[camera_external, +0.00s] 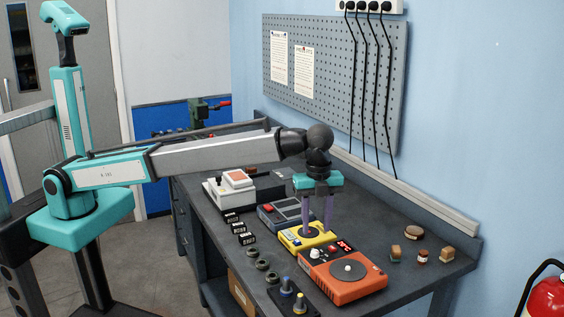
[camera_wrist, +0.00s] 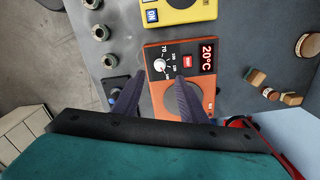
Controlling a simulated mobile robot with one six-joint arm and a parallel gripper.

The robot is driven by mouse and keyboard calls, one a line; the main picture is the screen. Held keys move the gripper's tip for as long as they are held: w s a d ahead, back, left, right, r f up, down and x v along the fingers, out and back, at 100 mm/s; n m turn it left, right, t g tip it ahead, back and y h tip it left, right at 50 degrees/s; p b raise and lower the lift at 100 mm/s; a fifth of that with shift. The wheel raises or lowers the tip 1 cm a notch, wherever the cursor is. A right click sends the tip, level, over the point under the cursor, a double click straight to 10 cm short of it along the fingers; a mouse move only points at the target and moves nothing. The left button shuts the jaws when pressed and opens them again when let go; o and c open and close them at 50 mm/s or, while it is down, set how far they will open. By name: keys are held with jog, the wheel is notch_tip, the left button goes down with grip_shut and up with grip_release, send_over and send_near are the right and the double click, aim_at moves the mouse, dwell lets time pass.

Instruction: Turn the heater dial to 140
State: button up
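The orange heater (camera_external: 343,289) stands near the bench's front right and also shows in the wrist view (camera_wrist: 151,92). Its white dial knob (camera_wrist: 160,66) has printed numbers around it; 70 is legible, the others are too small to read surely. The knob also shows in the external view (camera_external: 316,253). A red display (camera_wrist: 207,56) reads 20°C. A round plate (camera_external: 347,270) is on its top. My gripper (camera_external: 317,231) points down, fingers apart and empty. In the wrist view its fingertips (camera_wrist: 159,76) appear on either side of the knob; contact is not visible.
A yellow device (camera_external: 292,240) stands close beside the heater, with a grey device (camera_external: 285,215) behind it. Small jars (camera_external: 422,256) stand right, with bare bench between.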

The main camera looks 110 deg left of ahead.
jog(key=shift+r+p, duration=1.55)
jog(key=shift+r, duration=1.4)
